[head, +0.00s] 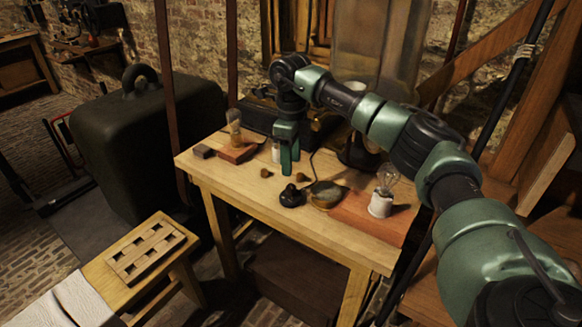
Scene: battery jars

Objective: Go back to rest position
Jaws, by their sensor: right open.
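My right arm comes in from the right edge and reaches over the wooden table (232,182). My right gripper (290,168) points down above the back left part of the table, open, with nothing between its fingers that I can see. A small white jar (276,152) stands just beside or behind the gripper, partly hidden by it. A glass jar or bulb on a wooden block (236,128) stands to its left. My left gripper is not in view.
On the table are a dark knob-like object (291,196), a round brass dish (327,194) and a bulb on a white base (381,201). A low stool (112,250) with a slotted wooden rack (147,251) stands front left. A large dark weight (130,150) stands behind it.

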